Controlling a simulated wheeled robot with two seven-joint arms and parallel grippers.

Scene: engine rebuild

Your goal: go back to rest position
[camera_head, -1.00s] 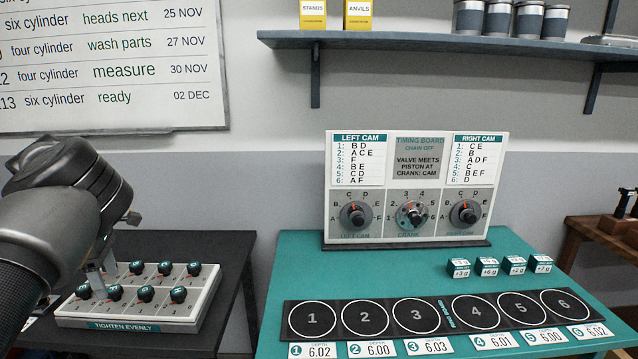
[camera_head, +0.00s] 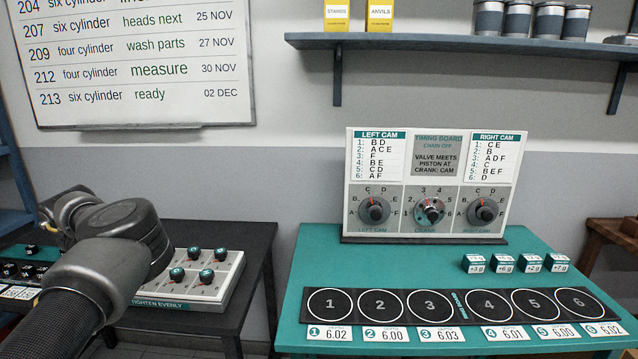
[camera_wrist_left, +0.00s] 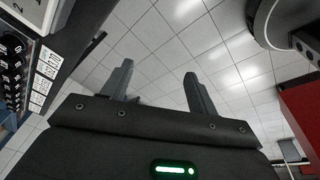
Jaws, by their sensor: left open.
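My left arm (camera_head: 110,240) comes in from the left in the head view, in front of the white block of dark knobs marked "TIGHTEN EVENLY" (camera_head: 232,268). It hides part of that block. My left gripper is hidden behind the arm in the head view. In the left wrist view the left gripper (camera_wrist_left: 158,85) has its two fingers apart with nothing between them, over the tiled floor (camera_wrist_left: 155,32). My right gripper is in neither view.
A teal table (camera_head: 325,262) holds the timing board (camera_head: 431,180), a black strip of numbered circles (camera_head: 455,312) and several small weight boxes (camera_head: 515,263). A dark table (camera_head: 225,232) stands left, with floor between. A shelf (camera_head: 450,42) hangs above.

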